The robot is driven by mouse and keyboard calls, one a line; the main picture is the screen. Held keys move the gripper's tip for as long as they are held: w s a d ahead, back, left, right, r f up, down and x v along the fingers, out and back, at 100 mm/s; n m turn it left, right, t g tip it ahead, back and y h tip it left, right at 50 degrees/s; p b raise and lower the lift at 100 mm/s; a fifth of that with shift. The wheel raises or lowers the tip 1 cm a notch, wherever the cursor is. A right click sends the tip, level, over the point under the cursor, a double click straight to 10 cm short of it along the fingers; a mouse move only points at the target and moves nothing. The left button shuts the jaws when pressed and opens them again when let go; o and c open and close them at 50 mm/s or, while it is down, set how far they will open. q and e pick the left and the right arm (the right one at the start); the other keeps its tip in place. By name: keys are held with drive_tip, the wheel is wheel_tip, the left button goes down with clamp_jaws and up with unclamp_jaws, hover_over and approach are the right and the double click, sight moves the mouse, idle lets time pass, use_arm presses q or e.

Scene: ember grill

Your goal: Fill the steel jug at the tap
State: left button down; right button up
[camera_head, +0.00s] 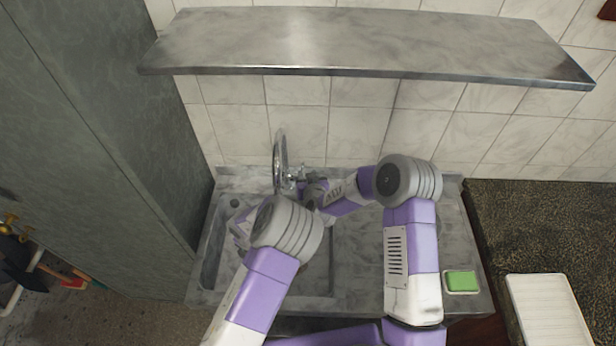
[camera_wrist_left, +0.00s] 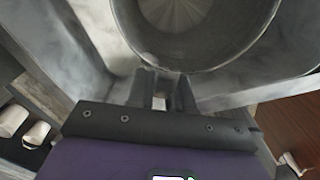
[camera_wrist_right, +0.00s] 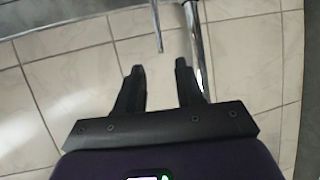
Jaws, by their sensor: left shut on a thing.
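The steel jug (camera_wrist_left: 205,62) fills the top of the left wrist view, its round open mouth facing the camera. My left gripper (camera_wrist_left: 161,88) is shut on the jug at its near side; the exact grip is partly hidden by the fingers. In the head view my left arm reaches down into the sink (camera_head: 212,255) and hides most of the jug. The chrome tap (camera_head: 280,158) stands at the back of the sink. My right gripper (camera_wrist_right: 160,68) is open, close to the tap's chrome parts (camera_wrist_right: 197,45), which show beyond its fingertips. I cannot tell whether it touches them.
A metal shelf (camera_head: 360,42) runs along the tiled wall above the sink. A grey cabinet side (camera_head: 95,120) stands close on the left. A green sponge (camera_head: 461,281) lies at the right on the counter, near a white tray (camera_head: 548,312). My two arms are close together over the sink.

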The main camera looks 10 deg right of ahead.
drive_tip(key=shift+f, duration=0.1)
drive_tip(key=c, duration=0.4)
drive_tip(key=shift+s+f+n, duration=0.1)
drive_tip(key=shift+f+n, duration=0.2)
drive_tip(key=shift+n, duration=0.1)
drive_tip(key=shift+c, duration=1)
drive_tip(key=f+n+t, duration=0.1)
drive_tip(key=n, duration=0.1)
drive_tip(key=s+f+n+t+h, duration=0.1)
drive_tip(key=f+n, duration=0.1)
drive_tip(key=n, duration=0.1)
drive_tip(key=s+f+n, duration=0.1)
drive_tip(key=n, duration=0.1)
drive_tip(key=shift+s+d+f+n+t, duration=0.2)
drive_tip(key=shift+d+n+t, duration=0.1)
drive_tip(key=shift+d+t, duration=0.1)
clamp_jaws()
drive_tip(key=n+t, duration=0.4)
drive_tip(key=n, duration=0.6)
approach(303, 167)
drive_tip(key=shift+y, duration=0.3)
drive_tip(key=w, duration=0.4)
drive_tip(key=w+r, duration=0.1)
drive_tip(key=w, duration=0.1)
drive_tip(key=shift+w+d, duration=0.2)
drive_tip(key=shift+w, duration=0.2)
